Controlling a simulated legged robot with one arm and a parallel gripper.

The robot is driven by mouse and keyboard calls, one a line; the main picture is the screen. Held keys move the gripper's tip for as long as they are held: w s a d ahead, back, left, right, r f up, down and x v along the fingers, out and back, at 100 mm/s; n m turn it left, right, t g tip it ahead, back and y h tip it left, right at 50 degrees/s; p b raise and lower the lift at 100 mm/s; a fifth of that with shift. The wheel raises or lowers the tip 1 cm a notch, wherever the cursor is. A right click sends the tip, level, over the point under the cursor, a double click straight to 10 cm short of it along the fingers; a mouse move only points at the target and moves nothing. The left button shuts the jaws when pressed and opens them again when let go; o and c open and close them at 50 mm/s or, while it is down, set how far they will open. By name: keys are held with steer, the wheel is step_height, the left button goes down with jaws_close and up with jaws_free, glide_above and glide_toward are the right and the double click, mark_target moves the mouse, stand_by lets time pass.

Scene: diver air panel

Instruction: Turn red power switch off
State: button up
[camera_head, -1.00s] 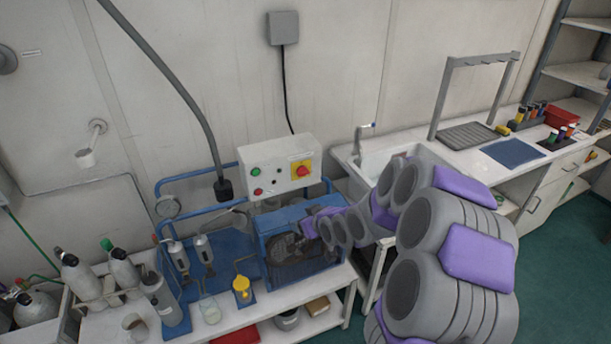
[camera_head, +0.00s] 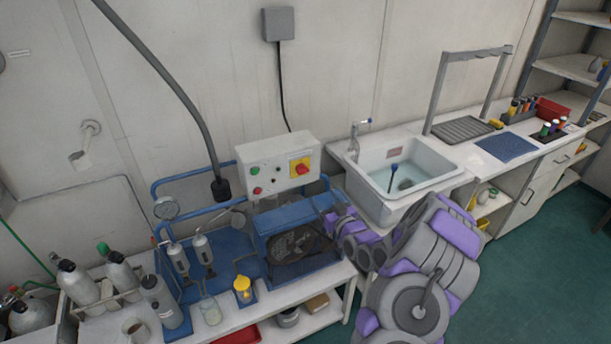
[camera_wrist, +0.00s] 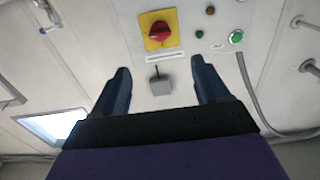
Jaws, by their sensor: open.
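The red power switch (camera_head: 301,168) is a red rotary knob on a yellow square plate. It sits at the right end of a white control box (camera_head: 262,174) above the blue machine. In the wrist view the red knob (camera_wrist: 159,31) shows at the top, slightly left of centre. My gripper (camera_wrist: 162,78) is open and empty, its two dark fingers spread and apart from the knob. In the head view my arm is folded in front of the sink, and the gripper itself cannot be made out there.
The box also has a green button (camera_wrist: 236,38) and smaller indicators. A thick grey hose (camera_head: 185,100) hangs by its left side. The blue compressor (camera_head: 297,231) stands below. A sink (camera_head: 399,167) is to the right; gas cylinders (camera_head: 78,281) stand at the left.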

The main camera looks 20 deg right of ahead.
mark_target(302, 170)
steer(key=w+b, duration=0.2)
steer(key=w, duration=1.3)
steer(key=shift+a, duration=0.2)
steer(key=shift+w, duration=0.1)
steer(key=c, duration=1.1)
